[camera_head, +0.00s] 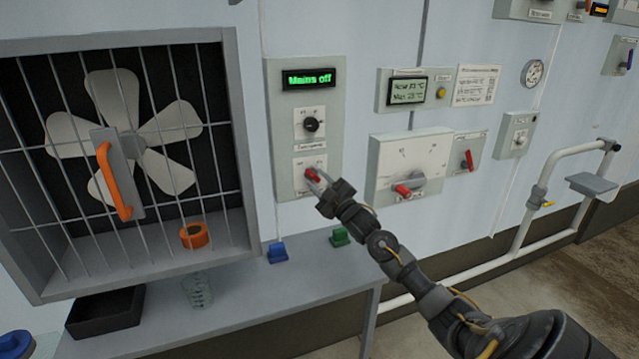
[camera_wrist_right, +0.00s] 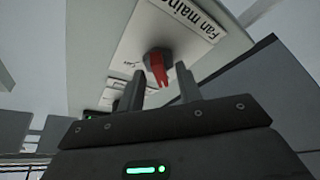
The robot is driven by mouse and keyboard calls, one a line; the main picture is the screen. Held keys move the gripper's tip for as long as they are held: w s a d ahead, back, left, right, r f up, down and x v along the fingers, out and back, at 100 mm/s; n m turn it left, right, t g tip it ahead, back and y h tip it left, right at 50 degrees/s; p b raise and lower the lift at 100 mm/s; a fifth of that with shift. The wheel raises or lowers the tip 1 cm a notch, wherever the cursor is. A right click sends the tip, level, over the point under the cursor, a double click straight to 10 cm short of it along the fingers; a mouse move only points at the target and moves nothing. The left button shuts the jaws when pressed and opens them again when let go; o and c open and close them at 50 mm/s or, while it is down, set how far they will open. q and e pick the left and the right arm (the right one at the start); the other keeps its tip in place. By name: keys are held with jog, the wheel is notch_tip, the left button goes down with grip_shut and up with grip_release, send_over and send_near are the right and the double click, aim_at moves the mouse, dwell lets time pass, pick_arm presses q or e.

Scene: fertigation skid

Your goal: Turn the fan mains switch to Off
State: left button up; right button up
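The fan mains switch is a red rotary handle (camera_head: 311,173) on the lower plate of the grey control box (camera_head: 332,130) beside the fan cage. In the right wrist view the red handle (camera_wrist_right: 157,68) sits below a label reading "Fan mains". The box display (camera_head: 307,78) shows "Mains off" in green. My right gripper (camera_head: 319,183) is at the switch, and its fingertips (camera_wrist_right: 159,78) stand apart on either side of the handle's end. Gaps show between fingers and handle; whether the tips reach past its end is unclear. My left gripper is not in view.
A black knob (camera_head: 311,124) sits above the switch. Another box with a red-tipped lever (camera_head: 403,190) is to the right. A bench (camera_head: 250,300) stands below.

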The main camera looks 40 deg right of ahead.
jog(key=b+v, duration=0.2)
jog(key=v, duration=0.8)
jog(key=shift+s, duration=0.4)
jog(key=shift+f, duration=0.2)
